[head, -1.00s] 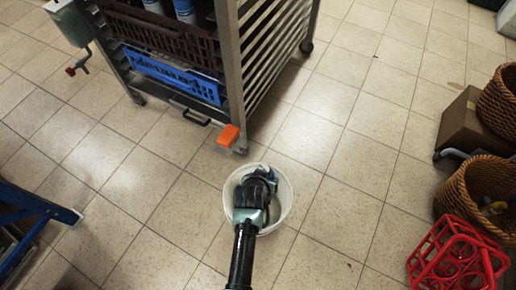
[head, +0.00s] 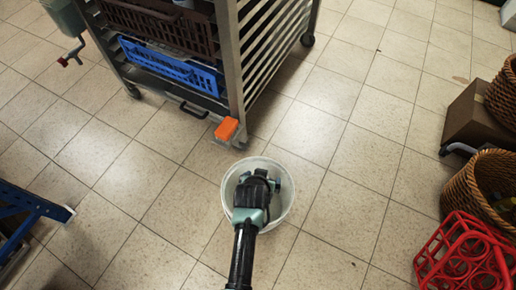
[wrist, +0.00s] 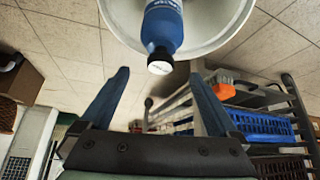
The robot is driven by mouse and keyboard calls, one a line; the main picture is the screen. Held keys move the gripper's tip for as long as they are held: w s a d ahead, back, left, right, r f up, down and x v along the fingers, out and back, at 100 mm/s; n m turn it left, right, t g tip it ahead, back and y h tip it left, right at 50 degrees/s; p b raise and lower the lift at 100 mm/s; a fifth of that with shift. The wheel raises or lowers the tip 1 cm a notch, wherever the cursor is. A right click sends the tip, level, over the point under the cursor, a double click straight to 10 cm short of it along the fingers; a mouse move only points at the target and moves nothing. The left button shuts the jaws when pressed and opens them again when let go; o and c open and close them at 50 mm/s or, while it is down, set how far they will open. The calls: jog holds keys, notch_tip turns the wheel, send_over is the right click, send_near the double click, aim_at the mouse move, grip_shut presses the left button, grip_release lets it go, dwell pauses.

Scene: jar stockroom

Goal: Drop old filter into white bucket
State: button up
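The white bucket (head: 287,208) stands on the tiled floor, directly under my arm in the head view. Its pale wall and rim (wrist: 235,28) curve across the top of the wrist view. A blue cylinder with a white cap, which looks like the old filter (wrist: 162,28), shows beyond my fingertips against the bucket. Its capped end overlaps the bucket's rim; I cannot tell if it rests there or is falling. My gripper (wrist: 159,76) is open, its two fingers wide apart with nothing between them.
A metal rack (head: 235,75) holding a brown crate and a blue crate (head: 170,66) stands behind the bucket to the left. An orange block (head: 227,129) sits at its near corner. Wicker baskets (head: 455,195) and a red bottle carrier (head: 462,258) stand at right. Floor between is clear.

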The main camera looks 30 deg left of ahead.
jog(key=shift+s+d+f, duration=0.1)
jog(key=shift+s+f, duration=0.05)
jog(key=shift+s, duration=0.05)
jog(key=p+v, duration=0.7)
jog(key=v, duration=0.6)
jog(key=shift+w, duration=0.15)
